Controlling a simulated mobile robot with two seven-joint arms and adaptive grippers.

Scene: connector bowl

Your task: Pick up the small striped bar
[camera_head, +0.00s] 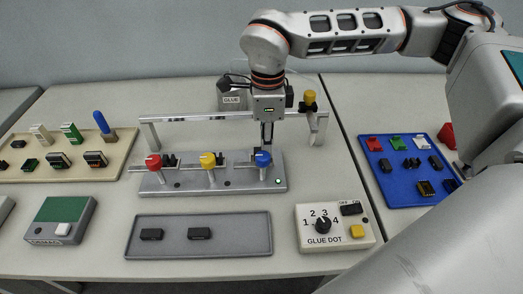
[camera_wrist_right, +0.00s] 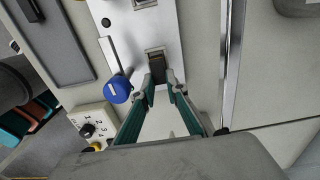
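My right gripper (camera_head: 267,146) points straight down over the right end of the silver clamp fixture, just behind the blue knob (camera_head: 262,159). In the right wrist view its two green-sided fingers (camera_wrist_right: 161,88) reach to either side of a small dark block (camera_wrist_right: 157,68) at a slot in the fixture plate. I cannot tell whether they grip it or whether it is striped. On the beige tray (camera_head: 116,170), two small dark connectors with light stripes, one greenish (camera_head: 58,161) and one with orange (camera_head: 95,158), lie at the front. My left gripper is not in view.
The fixture (camera_head: 182,183) has a rail behind it and red (camera_head: 153,162) and yellow (camera_head: 208,160) knobs. A grey tray (camera_head: 230,246) with two black bars and a glue dot box (camera_head: 306,238) stand in front. A blue tray (camera_head: 398,198) of small parts is right.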

